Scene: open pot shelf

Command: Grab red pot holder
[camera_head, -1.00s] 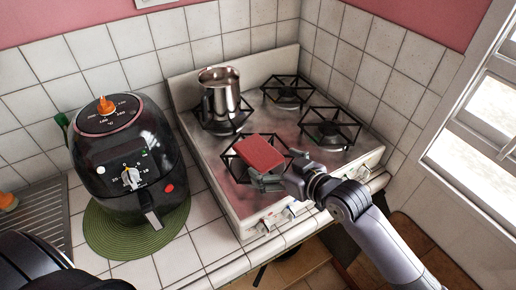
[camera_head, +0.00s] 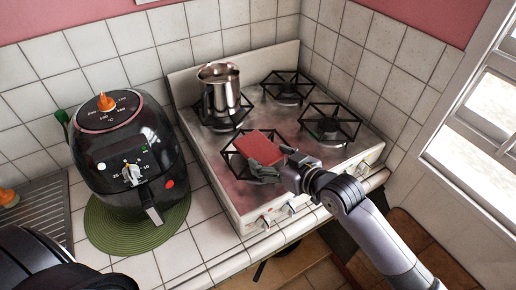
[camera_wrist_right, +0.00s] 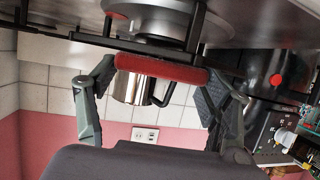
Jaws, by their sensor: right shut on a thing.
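The red pot holder (camera_head: 259,147) is a flat red rectangle over the front left burner of the stove (camera_head: 222,190). My right gripper (camera_head: 272,164) reaches in from the right and is shut on the pot holder. In the right wrist view the pot holder shows edge-on (camera_wrist_right: 161,69), between the two fingers of my right gripper (camera_wrist_right: 155,90). I cannot tell whether the pot holder touches the burner grate. My left gripper is not in view; only a dark part of mine shows at the lower left.
A metal pot (camera_head: 219,88) stands on the back left burner. A black air fryer (camera_head: 125,150) stands on a green round mat (camera_head: 105,232) left of the stove. Black grates (camera_head: 330,122) stick up on the other burners. A window (camera_head: 485,120) is at the right.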

